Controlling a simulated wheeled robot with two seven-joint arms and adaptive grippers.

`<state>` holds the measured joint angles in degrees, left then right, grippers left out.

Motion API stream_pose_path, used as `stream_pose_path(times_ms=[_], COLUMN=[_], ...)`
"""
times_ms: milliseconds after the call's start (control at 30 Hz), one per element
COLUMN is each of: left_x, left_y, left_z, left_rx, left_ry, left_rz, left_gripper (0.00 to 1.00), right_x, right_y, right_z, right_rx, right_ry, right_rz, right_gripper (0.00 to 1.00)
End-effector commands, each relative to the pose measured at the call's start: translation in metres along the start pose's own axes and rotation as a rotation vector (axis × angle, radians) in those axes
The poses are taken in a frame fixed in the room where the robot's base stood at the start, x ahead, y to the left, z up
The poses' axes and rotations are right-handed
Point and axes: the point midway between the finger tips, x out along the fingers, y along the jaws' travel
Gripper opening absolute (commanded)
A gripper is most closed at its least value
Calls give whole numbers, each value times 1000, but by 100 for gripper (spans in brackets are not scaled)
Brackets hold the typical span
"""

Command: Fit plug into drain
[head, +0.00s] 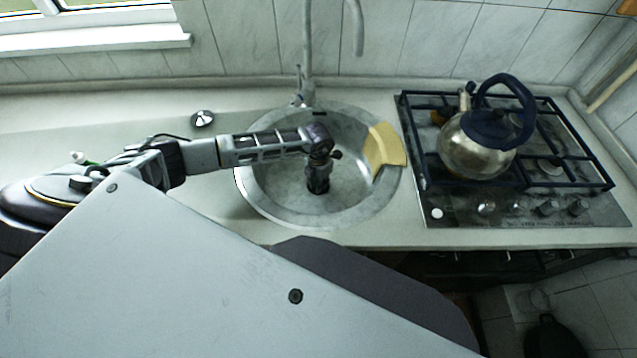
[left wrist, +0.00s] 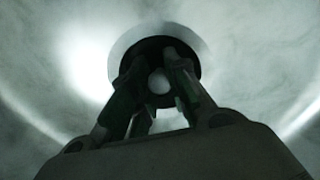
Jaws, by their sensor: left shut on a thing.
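My left gripper (head: 318,186) points straight down into the round steel sink (head: 262,192), over its bottom near the middle. In the left wrist view the fingers of the left gripper (left wrist: 154,72) are shut around a small, pale round knob (left wrist: 158,82), which looks like part of the plug. Fingers hide most of the held plug. A dark round area with a pale metal ring (left wrist: 119,47), likely the drain, shows around the fingertips. I cannot tell whether the plug is seated or held just above. The drain is hidden by my gripper in the head view. My right gripper is not in view.
A yellow cloth (head: 384,146) hangs over the sink's right rim. A faucet (head: 308,60) stands behind the sink. A kettle (head: 476,148) sits on the gas hob (head: 440,195) at right. A small round metal piece (head: 202,118) lies on the left counter (head: 130,125).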

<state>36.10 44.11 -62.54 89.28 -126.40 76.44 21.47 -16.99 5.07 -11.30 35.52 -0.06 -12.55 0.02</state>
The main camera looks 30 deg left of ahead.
Motion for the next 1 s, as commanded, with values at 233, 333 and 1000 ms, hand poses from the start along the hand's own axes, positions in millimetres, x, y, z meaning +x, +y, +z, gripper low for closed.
stream_pose_path(times_ms=[233, 333, 1000], left_x=[0, 0, -14], left_y=[0, 0, 0], left_z=[0, 0, 0], left_rx=[0, 0, 0], left_ry=[0, 0, -1], left_rz=[0, 0, 0], left_gripper=[26, 39, 42], right_x=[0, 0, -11], right_y=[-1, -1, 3], right_z=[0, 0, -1], right_rx=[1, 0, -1], right_ry=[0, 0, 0], right_rz=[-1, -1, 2], right_gripper=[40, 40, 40])
